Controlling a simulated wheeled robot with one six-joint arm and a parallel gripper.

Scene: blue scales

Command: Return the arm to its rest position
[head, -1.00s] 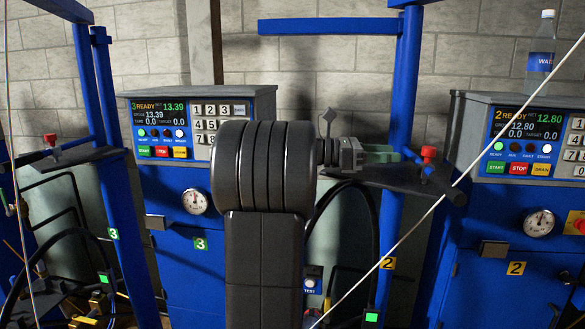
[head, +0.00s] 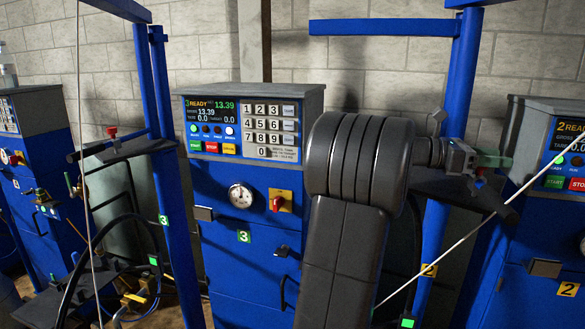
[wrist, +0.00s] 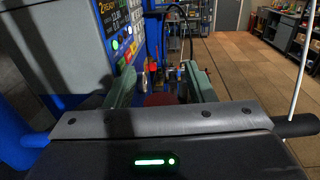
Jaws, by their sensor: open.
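My gripper (head: 487,163) is at the right of the head view, at the end of my dark arm, and points to the right. It is in front of the blue post between station 3 and station 2. In the wrist view my gripper (wrist: 160,84) shows two green jaws spread apart with nothing held between them. The station 2 cabinet (wrist: 78,45) is close on the left in the wrist view.
The station 3 cabinet (head: 245,190) stands left of my arm. The station 2 cabinet (head: 530,230) is at the right edge. A blue horizontal bar (head: 381,27) is above my arm. A pale cable (head: 480,225) crosses at right. Open floor (wrist: 235,65) shows in the wrist view.

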